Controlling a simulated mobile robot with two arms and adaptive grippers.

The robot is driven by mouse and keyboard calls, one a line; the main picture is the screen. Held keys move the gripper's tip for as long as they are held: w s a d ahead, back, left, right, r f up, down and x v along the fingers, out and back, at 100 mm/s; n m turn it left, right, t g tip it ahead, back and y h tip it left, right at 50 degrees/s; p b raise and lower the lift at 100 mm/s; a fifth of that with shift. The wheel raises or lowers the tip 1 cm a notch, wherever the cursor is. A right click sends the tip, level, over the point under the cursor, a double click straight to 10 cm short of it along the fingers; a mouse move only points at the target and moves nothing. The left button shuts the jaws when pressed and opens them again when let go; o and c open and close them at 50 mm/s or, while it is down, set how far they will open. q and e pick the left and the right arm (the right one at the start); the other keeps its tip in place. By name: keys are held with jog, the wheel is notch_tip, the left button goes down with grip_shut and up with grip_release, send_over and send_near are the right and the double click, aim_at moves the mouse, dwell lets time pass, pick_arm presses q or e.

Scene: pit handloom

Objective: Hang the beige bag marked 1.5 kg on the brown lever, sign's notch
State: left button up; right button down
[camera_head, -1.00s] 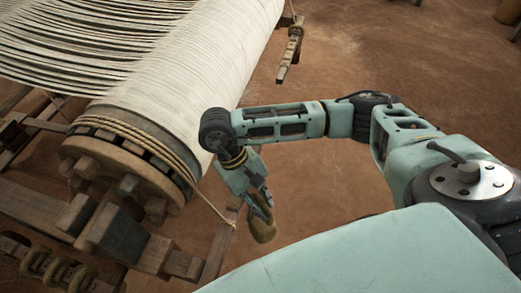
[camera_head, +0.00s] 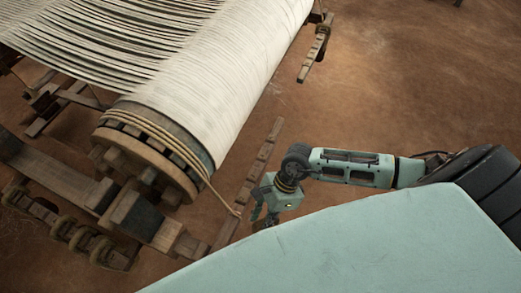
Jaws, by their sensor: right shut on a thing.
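My right gripper (camera_head: 262,216) is at the lower middle, just right of a brown notched lever (camera_head: 258,165). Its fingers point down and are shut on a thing. The beige bag is mostly or wholly hidden behind the gripper and my teal body, so its 1.5 kg mark cannot be read. The lever slopes from upper right to lower left beside the beam's end, and a rope from the beam reaches it near its lower part. I cannot make out a sign at any notch. My left gripper is not in view.
A large beam wound with pale cloth (camera_head: 215,75) fills the upper left, with a wooden toothed end (camera_head: 150,165). A second notched wooden bar (camera_head: 314,52) hangs at the top. Wooden framing (camera_head: 60,180) lies lower left. The earthen floor at right is clear.

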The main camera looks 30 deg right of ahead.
jog(key=shift+s+d+r+m+t+p, duration=0.3)
jog(key=shift+d+m+t, duration=0.15)
jog(key=shift+m, duration=0.45)
jog(key=d+m+t+p, duration=0.1)
jog(key=m, duration=0.1)
jog(key=s+d+m, duration=0.1)
jog(key=m, duration=0.1)
jog(key=shift+d+t+p, duration=0.3)
jog(key=shift+t+p, duration=0.05)
jog(key=shift+w+m+t, duration=0.6)
jog(key=shift+w+m, duration=0.2)
jog(key=shift+m, duration=0.5)
jog(key=shift+w+a+f+b, duration=0.1)
jog(key=shift+w+a+b, duration=0.7)
jog(key=shift+w+a, duration=0.75)
jog(key=shift+w+a+f+b, duration=0.15)
jog(key=shift+w+a+b, duration=0.8)
jog(key=shift+w, duration=1)
jog(key=shift+w+a+f+b, duration=0.1)
jog(key=shift+w+a+b, duration=0.5)
jog(key=shift+w+a, duration=1.05)
jog(key=shift+d+f+b, duration=0.2)
jog(key=shift+f+b, duration=0.65)
jog(key=shift+f, duration=0.3)
